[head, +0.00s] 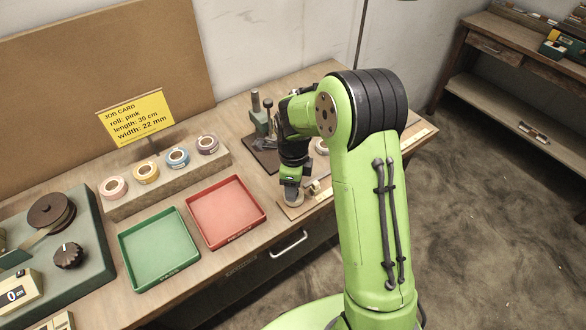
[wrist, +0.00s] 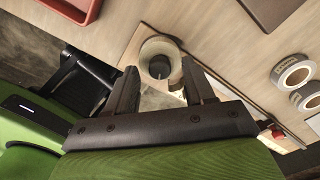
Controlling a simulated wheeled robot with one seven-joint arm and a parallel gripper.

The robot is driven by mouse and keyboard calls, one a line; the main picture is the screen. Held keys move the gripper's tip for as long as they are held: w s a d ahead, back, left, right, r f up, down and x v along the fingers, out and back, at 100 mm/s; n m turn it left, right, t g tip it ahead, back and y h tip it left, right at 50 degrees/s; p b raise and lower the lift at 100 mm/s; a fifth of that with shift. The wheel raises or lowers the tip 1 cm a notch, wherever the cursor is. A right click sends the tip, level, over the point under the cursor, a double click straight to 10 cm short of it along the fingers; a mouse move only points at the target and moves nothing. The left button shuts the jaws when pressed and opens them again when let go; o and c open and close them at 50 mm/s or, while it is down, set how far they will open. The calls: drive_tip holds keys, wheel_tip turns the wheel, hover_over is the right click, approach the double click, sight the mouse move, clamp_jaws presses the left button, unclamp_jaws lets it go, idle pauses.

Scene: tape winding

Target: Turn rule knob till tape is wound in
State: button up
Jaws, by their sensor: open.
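My gripper (head: 292,186) points down over a small wooden board (head: 318,198) at the front edge of the bench. In the wrist view its two fingers (wrist: 160,72) are open, on either side of a round, pale, cup-like piece (wrist: 160,48) with a dark centre. I cannot tell whether they touch it. In the head view this round piece (head: 294,199) shows just below the fingers. A black knob (head: 68,255) with a white mark sits on the green machine at the left, beside a dark reel (head: 50,210) and a counter (head: 16,296) reading 0.
A red tray (head: 226,212) and a green tray (head: 160,249) lie left of my gripper. Several tape rolls (head: 146,172) sit on a wooden rack behind them. A yellow job card (head: 137,116) stands at the back. A dark-based clamp stand (head: 262,158) is close behind my wrist.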

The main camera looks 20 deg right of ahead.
wheel_tip(320, 180, up, 15)
drive_tip(key=p, duration=0.3)
drive_tip(key=shift+f, duration=0.2)
